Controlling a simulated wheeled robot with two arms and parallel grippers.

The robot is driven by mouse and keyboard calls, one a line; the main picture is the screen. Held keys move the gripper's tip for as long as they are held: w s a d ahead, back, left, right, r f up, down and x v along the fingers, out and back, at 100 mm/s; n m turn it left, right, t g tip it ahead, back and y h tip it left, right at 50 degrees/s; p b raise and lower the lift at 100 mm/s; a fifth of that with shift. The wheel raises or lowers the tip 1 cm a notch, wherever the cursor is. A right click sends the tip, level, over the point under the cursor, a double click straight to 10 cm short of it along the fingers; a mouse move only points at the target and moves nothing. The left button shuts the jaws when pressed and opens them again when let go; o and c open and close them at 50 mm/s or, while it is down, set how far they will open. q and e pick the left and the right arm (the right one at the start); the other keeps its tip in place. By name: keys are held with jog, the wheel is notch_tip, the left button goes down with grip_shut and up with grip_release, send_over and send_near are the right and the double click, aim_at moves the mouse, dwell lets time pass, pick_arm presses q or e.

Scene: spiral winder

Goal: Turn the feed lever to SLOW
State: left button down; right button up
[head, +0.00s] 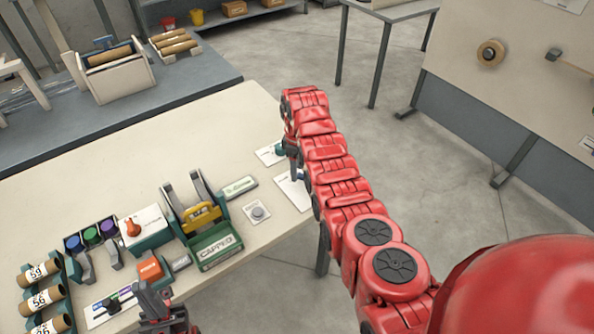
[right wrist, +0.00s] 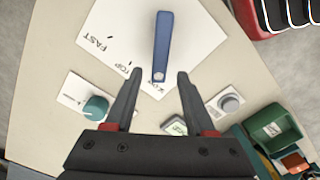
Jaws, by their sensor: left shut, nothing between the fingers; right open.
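The blue feed lever (right wrist: 163,45) lies across a white card (right wrist: 200,45) in the right wrist view. The card reads FAST at the left and "TOP" lower down. A third label near the lever's lower, grey-dotted end is partly hidden. My right gripper (right wrist: 160,74) is open, its fingertips on either side of that lower end in the picture; I cannot tell whether they touch it. In the head view my right gripper (head: 290,145) is over the table's right side by the card (head: 293,192). My left gripper (head: 165,318) is shut and empty at the front.
A teal knob (right wrist: 95,108) and a grey button (right wrist: 228,103) flank the card. The green CAPPED tray (head: 215,248), red-knobbed box (head: 148,228) and numbered rolls (head: 40,299) stand left. The table's back middle (head: 130,160) is clear.

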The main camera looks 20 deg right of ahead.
notch_tip(320, 180, up, 4)
jog(key=shift+w+f+b, duration=0.15)
jog(key=shift+f+b, duration=0.05)
jog(key=shift+b, duration=0.45)
notch_tip(320, 180, up, 3)
jog(key=shift+r+p, duration=0.15)
jog(key=shift+p, duration=0.45)
notch_tip(320, 180, up, 9)
jog(key=p, duration=0.8)
